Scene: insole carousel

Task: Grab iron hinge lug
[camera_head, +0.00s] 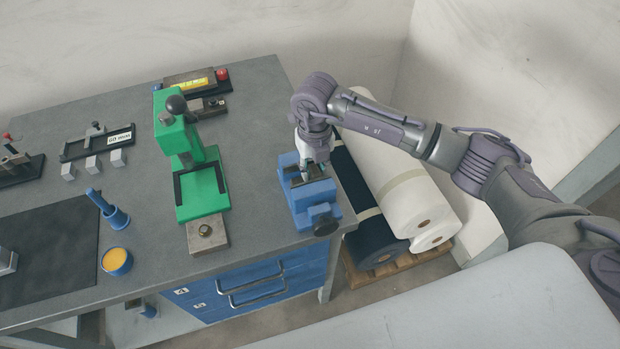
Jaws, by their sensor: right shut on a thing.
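My right gripper (304,168) points down into the blue vise (315,200) at the right edge of the grey workbench. It is shut on a small dark piece between the vise jaws, which I take for the iron hinge lug. The fingers and the vise hide most of that piece, so its shape and whether it touches the jaws cannot be told. My left gripper is not in view.
A green press (200,190) stands left of the vise, with bare bench between. An orange-filled blue cup (117,261), a blue-handled tool (108,210), small grey blocks (91,162) and a black mat (45,255) lie further left.

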